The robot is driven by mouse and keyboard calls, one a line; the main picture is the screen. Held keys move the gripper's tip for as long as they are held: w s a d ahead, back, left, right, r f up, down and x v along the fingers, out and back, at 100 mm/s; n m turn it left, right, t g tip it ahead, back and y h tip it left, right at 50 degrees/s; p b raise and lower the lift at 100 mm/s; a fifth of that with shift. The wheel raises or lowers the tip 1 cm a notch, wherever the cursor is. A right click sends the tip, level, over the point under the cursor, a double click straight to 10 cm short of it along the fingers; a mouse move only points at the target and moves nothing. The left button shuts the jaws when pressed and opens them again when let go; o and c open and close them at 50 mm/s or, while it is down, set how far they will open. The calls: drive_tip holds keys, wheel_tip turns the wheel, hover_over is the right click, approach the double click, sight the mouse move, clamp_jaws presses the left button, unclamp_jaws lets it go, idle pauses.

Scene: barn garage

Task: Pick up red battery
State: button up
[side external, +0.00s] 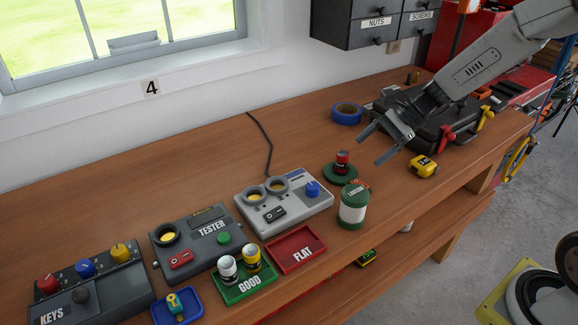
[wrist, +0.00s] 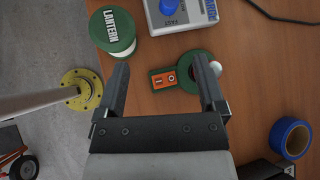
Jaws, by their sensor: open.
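The red battery (side external: 342,162) stands upright on or in a green round base (side external: 340,177) behind the lantern in the side view. My gripper (side external: 374,146) is open and empty, above and to the right of the battery. In the wrist view my gripper (wrist: 162,66) shows two spread fingers. The green ring (wrist: 183,83) lies by the right finger. A pale round top (wrist: 215,68) beside that finger may be the battery's; its red body is not clearly visible there.
The green and white lantern (side external: 352,205) stands in front of the battery. An orange switch piece (wrist: 163,79) lies beside the ring. Blue tape (side external: 347,114), a black case (side external: 422,128) and a yellow tape measure (side external: 423,167) are nearby. A grey device (side external: 284,204) stands left.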

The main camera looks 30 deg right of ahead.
drive_tip(key=w+d+m+t+y, duration=0.2)
drive_tip(key=w+d+m+t, duration=0.25)
drive_tip(key=w+m, duration=0.2)
approach(335, 171)
drive_tip(key=w+r, duration=0.1)
drive_tip(key=w+a+r, duration=0.1)
drive_tip(key=r, duration=0.1)
drive_tip(key=shift+x, duration=1.4)
drive_tip(key=shift+x, duration=2.55)
drive_tip(key=shift+s+f, duration=0.1)
drive_tip(key=shift+f, duration=0.1)
clamp_jaws()
